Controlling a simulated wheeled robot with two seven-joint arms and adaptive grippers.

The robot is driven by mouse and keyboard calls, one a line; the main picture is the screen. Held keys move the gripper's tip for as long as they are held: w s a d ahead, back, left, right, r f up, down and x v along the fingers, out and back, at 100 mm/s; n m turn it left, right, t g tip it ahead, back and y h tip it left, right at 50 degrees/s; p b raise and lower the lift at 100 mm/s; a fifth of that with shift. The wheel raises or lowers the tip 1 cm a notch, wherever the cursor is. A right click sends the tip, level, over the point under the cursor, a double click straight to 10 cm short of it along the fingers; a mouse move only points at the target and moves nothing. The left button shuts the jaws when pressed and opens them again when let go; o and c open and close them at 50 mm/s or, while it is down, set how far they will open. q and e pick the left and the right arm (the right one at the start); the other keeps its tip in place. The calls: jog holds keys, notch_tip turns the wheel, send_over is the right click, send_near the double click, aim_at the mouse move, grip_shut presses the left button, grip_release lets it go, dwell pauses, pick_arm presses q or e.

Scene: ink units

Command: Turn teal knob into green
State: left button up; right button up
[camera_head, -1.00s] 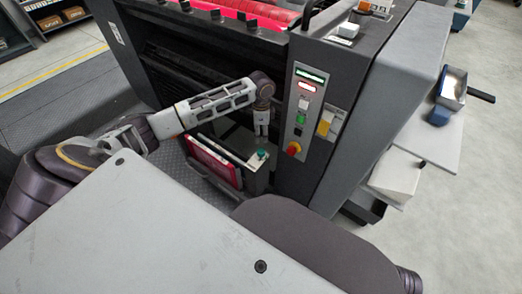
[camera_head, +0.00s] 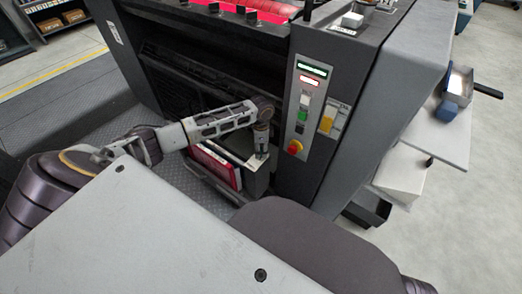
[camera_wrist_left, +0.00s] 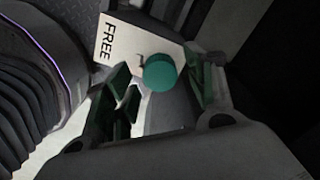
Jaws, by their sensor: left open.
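The teal knob (camera_wrist_left: 160,73) is round and sits on a white plate (camera_wrist_left: 128,50) lettered "FREE" in the left wrist view. A small dark pointer shows beside the knob at its left. I cannot make out a separate green mark. My left gripper (camera_wrist_left: 165,95) is open, with one finger on each side of the knob and visible gaps at both sides. In the head view my left gripper (camera_head: 261,152) points down over the ink unit (camera_head: 257,178) and hides the knob. My right gripper is in neither view.
The dark press column (camera_head: 300,175) stands just right of my left gripper, with a control panel (camera_head: 305,105) carrying a red and yellow stop button (camera_head: 295,147). A red panel (camera_head: 215,165) stands left of the ink unit. Grey treaded floor (camera_head: 205,195) lies further left.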

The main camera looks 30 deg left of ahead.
pick_arm(q)
jog(key=shift+f, duration=0.25)
jog(key=shift+c, duration=0.2)
jog(key=c, duration=1)
